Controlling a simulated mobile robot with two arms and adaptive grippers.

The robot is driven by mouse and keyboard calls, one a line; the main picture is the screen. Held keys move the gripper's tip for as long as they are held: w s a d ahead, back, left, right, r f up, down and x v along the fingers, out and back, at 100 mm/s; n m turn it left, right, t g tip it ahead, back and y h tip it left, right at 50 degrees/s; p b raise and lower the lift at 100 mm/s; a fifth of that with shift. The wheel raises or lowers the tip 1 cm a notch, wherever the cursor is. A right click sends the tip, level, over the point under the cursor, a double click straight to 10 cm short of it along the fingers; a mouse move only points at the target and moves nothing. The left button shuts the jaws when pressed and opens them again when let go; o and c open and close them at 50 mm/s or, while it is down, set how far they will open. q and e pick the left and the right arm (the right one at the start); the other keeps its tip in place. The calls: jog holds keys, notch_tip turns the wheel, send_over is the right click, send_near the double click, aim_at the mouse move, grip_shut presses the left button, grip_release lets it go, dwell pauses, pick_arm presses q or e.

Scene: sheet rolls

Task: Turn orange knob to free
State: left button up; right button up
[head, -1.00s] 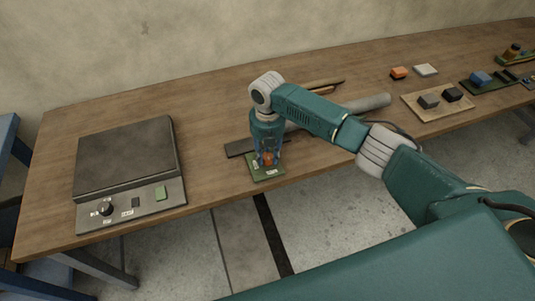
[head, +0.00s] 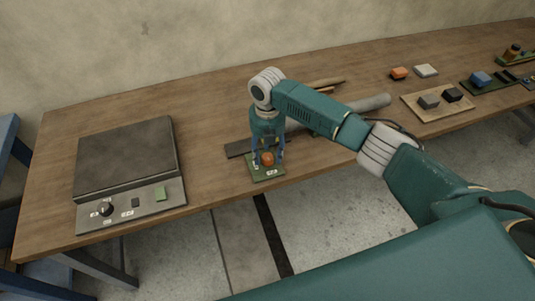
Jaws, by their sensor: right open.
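The orange knob (head: 267,159) sits on a small green plate (head: 266,174) near the front edge of the table. The plate carries small white labels, too small to read. My right gripper (head: 268,156) points down over the knob, with its blue fingers apart on either side of it. I cannot tell whether the fingers touch the knob. My left gripper is not in view.
A grey hotplate-like device (head: 126,158) with a black knob and green button stands at the left. A grey roll (head: 365,104) lies behind my right arm. A tray (head: 438,103) with dark blocks and several small items stand at the right.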

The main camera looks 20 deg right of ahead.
aim_at(267, 156)
notch_tip(267, 156, up, 11)
dwell(0.3)
jog(key=shift+f, duration=0.1)
